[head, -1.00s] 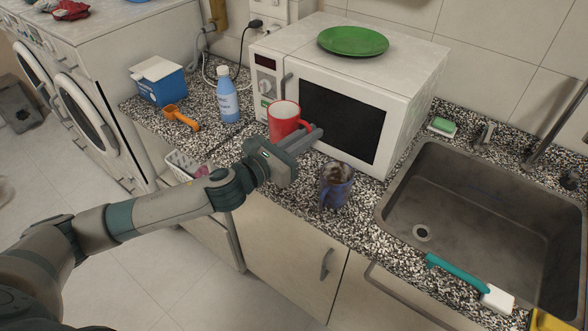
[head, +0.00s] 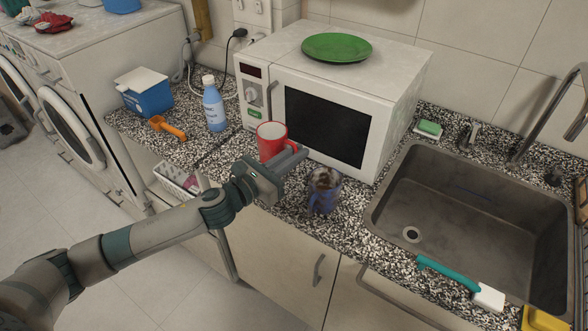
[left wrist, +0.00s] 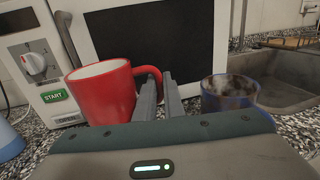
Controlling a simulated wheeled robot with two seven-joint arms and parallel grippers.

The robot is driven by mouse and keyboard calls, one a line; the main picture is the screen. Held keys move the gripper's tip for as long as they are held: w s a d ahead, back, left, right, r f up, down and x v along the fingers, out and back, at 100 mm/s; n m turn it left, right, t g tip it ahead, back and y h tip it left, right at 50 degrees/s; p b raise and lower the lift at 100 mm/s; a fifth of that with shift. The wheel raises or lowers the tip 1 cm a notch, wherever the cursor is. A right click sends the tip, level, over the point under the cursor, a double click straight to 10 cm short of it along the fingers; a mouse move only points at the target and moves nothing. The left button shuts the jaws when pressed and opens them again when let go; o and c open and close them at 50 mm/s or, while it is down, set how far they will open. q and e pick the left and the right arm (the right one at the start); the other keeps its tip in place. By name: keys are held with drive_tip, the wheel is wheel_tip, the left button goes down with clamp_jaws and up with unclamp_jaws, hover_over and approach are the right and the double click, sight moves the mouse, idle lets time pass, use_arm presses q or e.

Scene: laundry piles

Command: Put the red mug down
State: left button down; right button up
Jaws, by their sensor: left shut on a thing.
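The red mug (head: 268,144) is upright in front of the microwave's left part. My left gripper (head: 296,158) is shut on its handle, which points right. In the left wrist view the red mug (left wrist: 103,92) shows left of the two fingers (left wrist: 160,97), and its handle meets them. The gripper body hides the mug's base, so I cannot tell whether it touches the counter. The speckled counter (head: 345,222) runs below. My right gripper is not in view.
A blue mug (head: 322,196) with dark contents stands right of the gripper. A blue bottle (head: 213,108), an orange scoop (head: 168,128) and a blue box (head: 146,98) are left. The microwave (head: 258,98) stands behind, and the sink (head: 480,215) lies right.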

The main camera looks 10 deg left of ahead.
use_arm(q)
drive_tip(key=shift+f, duration=0.4)
drive_tip(key=shift+f, duration=2.1)
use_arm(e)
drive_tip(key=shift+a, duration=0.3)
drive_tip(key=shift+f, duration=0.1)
use_arm(q)
drive_tip(key=shift+f, duration=0.15)
drive_tip(key=c, duration=1.9)
unclamp_jaws()
drive_tip(key=shift+o, duration=0.2)
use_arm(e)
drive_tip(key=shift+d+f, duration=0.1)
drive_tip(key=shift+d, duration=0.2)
